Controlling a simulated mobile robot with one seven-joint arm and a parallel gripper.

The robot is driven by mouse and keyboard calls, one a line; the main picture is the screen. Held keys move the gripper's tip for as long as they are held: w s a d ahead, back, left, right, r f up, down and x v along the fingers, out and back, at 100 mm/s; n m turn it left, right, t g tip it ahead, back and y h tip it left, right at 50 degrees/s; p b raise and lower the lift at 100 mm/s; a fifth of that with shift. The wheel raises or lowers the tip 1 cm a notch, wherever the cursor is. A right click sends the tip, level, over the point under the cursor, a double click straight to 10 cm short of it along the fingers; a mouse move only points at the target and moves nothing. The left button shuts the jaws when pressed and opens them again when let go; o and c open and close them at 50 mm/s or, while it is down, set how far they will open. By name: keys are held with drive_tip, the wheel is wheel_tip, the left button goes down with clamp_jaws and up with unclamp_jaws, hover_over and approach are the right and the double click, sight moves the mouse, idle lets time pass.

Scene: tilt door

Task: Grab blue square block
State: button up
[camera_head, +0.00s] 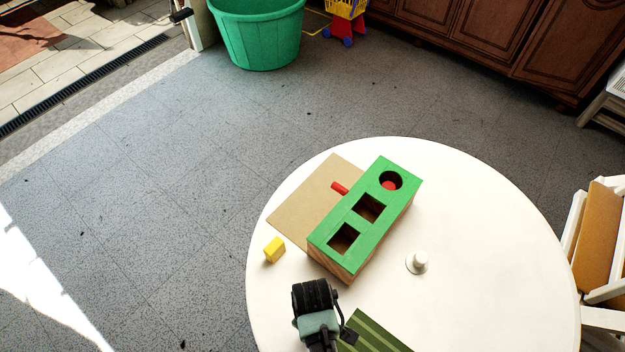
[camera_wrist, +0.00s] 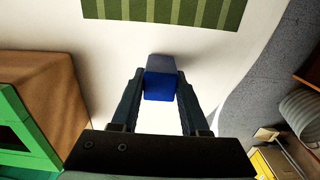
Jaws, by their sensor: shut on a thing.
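In the wrist view, the blue square block (camera_wrist: 160,84) sits between the two fingertips of my gripper (camera_wrist: 160,90). The fingers are shut on its sides. The white round table (camera_wrist: 110,50) lies beneath the block; I cannot tell whether the block touches it. In the head view, the wrist end of my arm (camera_head: 316,300) is at the table's near left part, in front of the green-topped box. The block and fingertips are hidden there behind my arm.
A yellow block (camera_head: 274,250) lies near the table's left edge. A white peg (camera_head: 418,262) stands right of the box. A green striped mat (camera_head: 372,335) lies near my arm. The table's right side is clear.

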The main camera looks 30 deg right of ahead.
clamp_jaws()
